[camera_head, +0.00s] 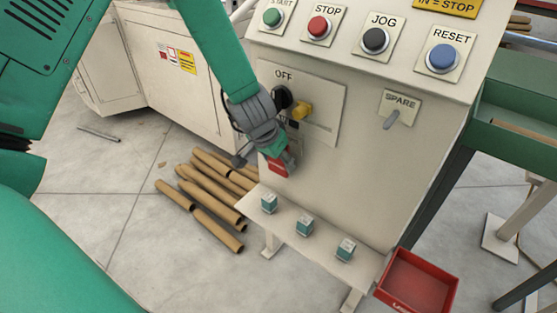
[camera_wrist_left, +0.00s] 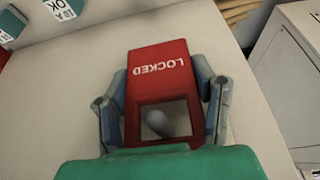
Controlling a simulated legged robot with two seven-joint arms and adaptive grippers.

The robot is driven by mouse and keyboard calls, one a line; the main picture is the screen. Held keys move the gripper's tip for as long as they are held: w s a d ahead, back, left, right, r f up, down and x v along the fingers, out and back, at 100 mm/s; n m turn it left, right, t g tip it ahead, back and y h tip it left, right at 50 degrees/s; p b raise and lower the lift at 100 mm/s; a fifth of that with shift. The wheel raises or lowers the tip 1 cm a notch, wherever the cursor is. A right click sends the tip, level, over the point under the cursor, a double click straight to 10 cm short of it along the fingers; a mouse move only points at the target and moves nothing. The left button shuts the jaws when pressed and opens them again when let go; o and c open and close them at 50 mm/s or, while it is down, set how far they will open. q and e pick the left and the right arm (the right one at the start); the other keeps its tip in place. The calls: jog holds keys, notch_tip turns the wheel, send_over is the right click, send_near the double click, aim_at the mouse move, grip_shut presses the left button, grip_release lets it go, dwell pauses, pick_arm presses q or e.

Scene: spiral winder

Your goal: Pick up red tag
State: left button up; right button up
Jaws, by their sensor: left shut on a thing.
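The red tag (camera_wrist_left: 158,70) carries the word LOCKED and has a square opening in its lower part in the left wrist view. My left gripper (camera_wrist_left: 161,95) is shut on it, with a grey finger along each side. In the head view my left gripper (camera_head: 278,152) is in front of the cream control panel, and the tag (camera_head: 279,168) shows as a red patch below it. The tag is partly hidden by the gripper there. My right gripper is in neither view.
The panel (camera_head: 350,175) has a switch marked OFF with a yellow part (camera_head: 302,110). A shelf (camera_head: 325,232) below holds small teal blocks (camera_head: 304,224). A red tray (camera_head: 418,283) is at lower right. Cardboard tubes (camera_head: 205,193) lie on the floor.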

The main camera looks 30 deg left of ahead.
pick_arm(q)
jog(key=shift+r+p, duration=0.45)
jog(key=shift+p, duration=0.15)
jog(key=s+a+p, duration=0.1)
jog(key=s+p, duration=0.2)
jog(key=s, duration=1.5)
jog(key=shift+a+f, duration=0.15)
jog(key=shift+a, duration=0.05)
jog(key=w+d+r+n+p, duration=0.1)
jog(key=w+d+r+p, duration=0.4)
jog(key=d+r+p, duration=0.65)
jog(key=s+a+f+m+b, duration=0.1)
jog(key=s+a+f+b, duration=0.4)
jog(key=a+f+b, duration=0.6)
jog(key=shift+a+f, duration=0.25)
jog(key=shift+f, duration=0.05)
